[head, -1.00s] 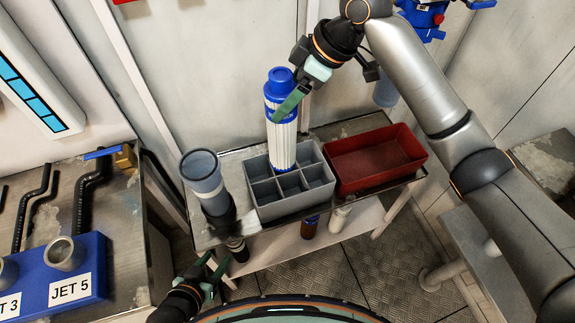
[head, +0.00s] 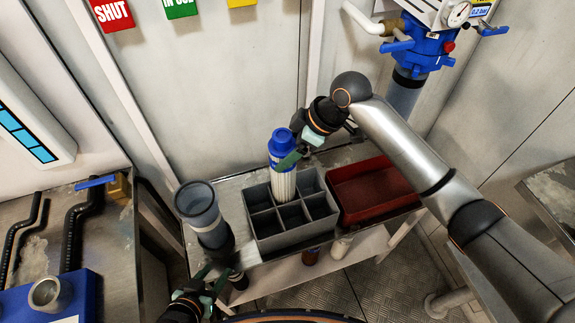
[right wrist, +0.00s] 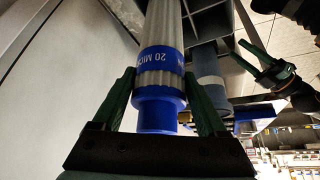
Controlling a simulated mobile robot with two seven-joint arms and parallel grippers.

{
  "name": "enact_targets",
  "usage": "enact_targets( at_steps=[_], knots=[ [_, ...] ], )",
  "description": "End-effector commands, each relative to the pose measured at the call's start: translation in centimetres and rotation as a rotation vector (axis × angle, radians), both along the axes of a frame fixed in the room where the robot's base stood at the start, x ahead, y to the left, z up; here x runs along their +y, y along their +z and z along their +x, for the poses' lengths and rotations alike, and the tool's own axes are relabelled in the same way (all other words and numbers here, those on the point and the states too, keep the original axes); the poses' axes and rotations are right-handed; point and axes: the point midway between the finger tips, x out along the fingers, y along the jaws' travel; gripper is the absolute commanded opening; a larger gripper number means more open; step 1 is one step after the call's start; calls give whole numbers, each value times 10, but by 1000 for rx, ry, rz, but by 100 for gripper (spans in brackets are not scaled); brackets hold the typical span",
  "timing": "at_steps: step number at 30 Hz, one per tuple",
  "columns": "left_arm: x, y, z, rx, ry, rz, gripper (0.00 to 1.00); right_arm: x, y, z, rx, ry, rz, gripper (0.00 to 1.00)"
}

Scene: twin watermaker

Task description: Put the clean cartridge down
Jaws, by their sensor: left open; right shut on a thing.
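The clean cartridge (head: 283,165) is white and pleated with a blue cap and a blue band marked "20 MIC". It stands upright, its lower end inside a back compartment of the grey divided crate (head: 283,241). My right gripper (head: 288,160) is shut on it near the blue top. In the right wrist view, the cartridge (right wrist: 162,70) sits between both green fingers. Its bottom end is hidden by the crate walls, so I cannot tell if it touches the floor. My left gripper (head: 212,285) is open and empty in front of the bench, below the grey cup.
A red tray (head: 375,192) stands to the right of the crate. A grey cylindrical cup (head: 202,212) stands to its left. A blue block (head: 60,300) and a black pipe with a blue-handled valve are at the left. The other visible crate compartments look empty.

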Motion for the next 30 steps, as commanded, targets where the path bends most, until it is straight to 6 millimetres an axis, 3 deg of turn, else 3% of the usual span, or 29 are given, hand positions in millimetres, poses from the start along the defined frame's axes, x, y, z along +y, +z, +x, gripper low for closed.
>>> enact_targets(
  at_steps=[12,25,26,30],
  knots=[
    [0,-3,0,-1,0,0,50,0,-52,0,0,0,0,0],
    [0,-4,0,-1,-1,1,50,0,-58,0,0,0,1,0],
    [0,-4,0,-1,-1,1,50,0,-57,0,0,0,0,79],
    [0,-4,0,-1,-1,1,50,0,-57,0,0,0,0,94]
  ],
)
